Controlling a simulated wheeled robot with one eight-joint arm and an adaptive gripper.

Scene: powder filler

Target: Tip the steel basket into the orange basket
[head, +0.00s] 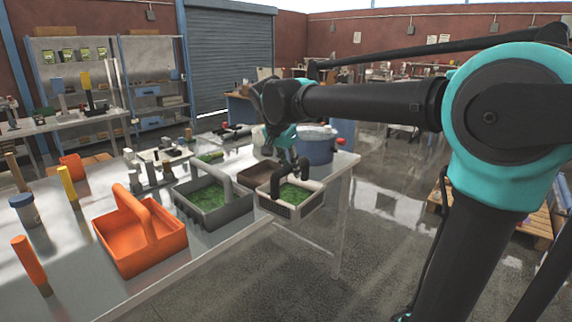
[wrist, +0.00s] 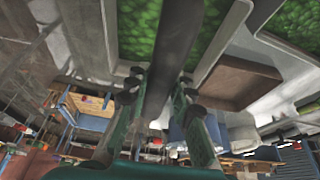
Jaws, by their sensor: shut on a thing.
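The steel basket (head: 312,203), pale with a slotted side and a dark handle, holds green contents. My gripper (head: 286,168) is shut on its handle from above; the wrist view shows the fingers (wrist: 160,82) on both sides of the dark handle bar, with green on either side of it. In the head view the basket is roughly level at the table's front edge, and its near part overlaps the floor beyond. I cannot tell whether its base touches the table. The orange basket (head: 153,253) stands upright at the left, its visible inside empty, with an arched orange handle.
A grey basket (head: 210,222) with green contents stands between the orange and steel baskets. A brown tray (head: 258,173) and a blue pot (head: 318,150) are behind the steel basket. Orange- and yellow-handled tools and a jar (head: 25,211) stand at the left of the table (head: 95,285).

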